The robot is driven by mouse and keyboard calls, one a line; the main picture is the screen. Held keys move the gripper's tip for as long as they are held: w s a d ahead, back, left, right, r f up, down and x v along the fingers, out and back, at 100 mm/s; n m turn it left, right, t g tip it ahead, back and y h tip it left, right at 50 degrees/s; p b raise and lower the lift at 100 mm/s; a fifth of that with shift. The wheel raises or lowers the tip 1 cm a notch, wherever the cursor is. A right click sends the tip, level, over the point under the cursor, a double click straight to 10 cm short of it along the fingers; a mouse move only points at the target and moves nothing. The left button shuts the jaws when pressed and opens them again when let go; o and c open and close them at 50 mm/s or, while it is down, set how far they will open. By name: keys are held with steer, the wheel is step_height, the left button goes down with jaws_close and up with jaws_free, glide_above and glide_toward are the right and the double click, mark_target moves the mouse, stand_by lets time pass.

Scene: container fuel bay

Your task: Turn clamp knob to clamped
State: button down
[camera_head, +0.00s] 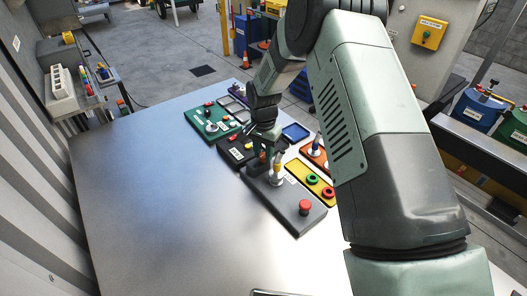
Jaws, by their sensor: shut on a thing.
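My gripper (264,150) points down over the cluster of control panels on the metal table. Its jaws are shut on a small knob, which I take to be the clamp knob, at the border of the black panel (229,151) and the grey panel (288,208). The fingers hide most of that knob, so I cannot read its setting. Just in front of the gripper, a light post with a yellow part (277,174) stands on the grey panel. A red mushroom button (306,206) sits at that panel's near end.
A green panel (195,119) lies behind left. A yellow panel (304,178) with ring buttons and an orange panel (313,158) lie to the right, close to my arm. The metal table (150,210) is clear at left and front.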

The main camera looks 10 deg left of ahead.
mark_target(264, 155)
steer(key=n, duration=1.2)
steer(key=shift+n, duration=1.9)
steer(key=c, duration=0.8)
jaws_free()
steer(key=shift+r, duration=0.1)
step_height(264, 155, up, 11)
steer(key=shift+f, duration=0.15)
